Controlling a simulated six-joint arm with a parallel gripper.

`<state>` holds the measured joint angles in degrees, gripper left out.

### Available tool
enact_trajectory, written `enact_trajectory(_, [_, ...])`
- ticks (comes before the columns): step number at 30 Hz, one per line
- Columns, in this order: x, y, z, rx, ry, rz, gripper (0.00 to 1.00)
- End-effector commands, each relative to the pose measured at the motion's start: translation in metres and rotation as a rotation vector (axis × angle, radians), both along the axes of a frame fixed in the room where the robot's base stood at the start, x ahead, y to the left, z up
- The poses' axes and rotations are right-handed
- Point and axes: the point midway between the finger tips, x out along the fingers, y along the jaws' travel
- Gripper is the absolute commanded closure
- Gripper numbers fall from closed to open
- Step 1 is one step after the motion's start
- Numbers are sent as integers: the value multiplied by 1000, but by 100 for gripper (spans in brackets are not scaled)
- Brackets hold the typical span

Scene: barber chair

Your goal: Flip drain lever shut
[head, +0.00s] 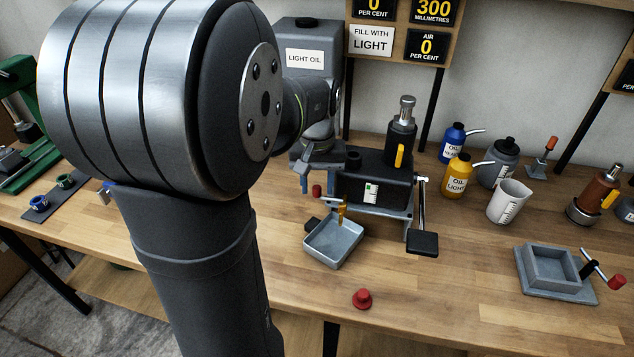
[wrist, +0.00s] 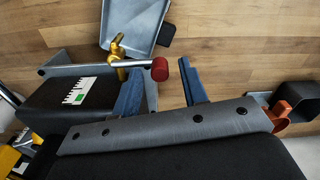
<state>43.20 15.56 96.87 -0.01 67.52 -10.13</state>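The drain lever is a thin metal rod with a red knob (wrist: 159,69), on a brass drain valve (wrist: 118,48) at the front of the black oil tank (wrist: 82,94). In the head view the red knob (head: 317,190) shows left of the brass valve (head: 341,213), with the rod reaching sideways. My gripper (wrist: 160,65) is open, its two blue fingers apart, with the knob showing between their tips in the wrist view. I cannot tell whether either finger touches it. The head view shows my gripper (head: 318,178) close above the lever, partly hidden by my arm.
A grey drain tray (head: 334,243) sits below the valve. A crank and black pedal (head: 422,243) stand right of the tank. A red knob-like piece (head: 362,299) lies near the front edge. Oil bottles (head: 460,176) and a measuring jug (head: 509,201) stand right.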

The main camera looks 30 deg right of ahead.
Motion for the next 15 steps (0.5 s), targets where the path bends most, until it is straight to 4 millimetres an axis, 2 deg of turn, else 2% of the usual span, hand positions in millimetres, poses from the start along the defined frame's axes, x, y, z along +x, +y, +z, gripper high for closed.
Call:
enact_trajectory(5, [0, 0, 1, 0, 0, 0, 60])
enact_trajectory(8, [0, 0, 9, -1, -2, 1, 60])
enact_trajectory(11, [1, 0, 24, -3, -3, 1, 60])
enact_trajectory(15, [1, 0, 57, -4, -4, 1, 60])
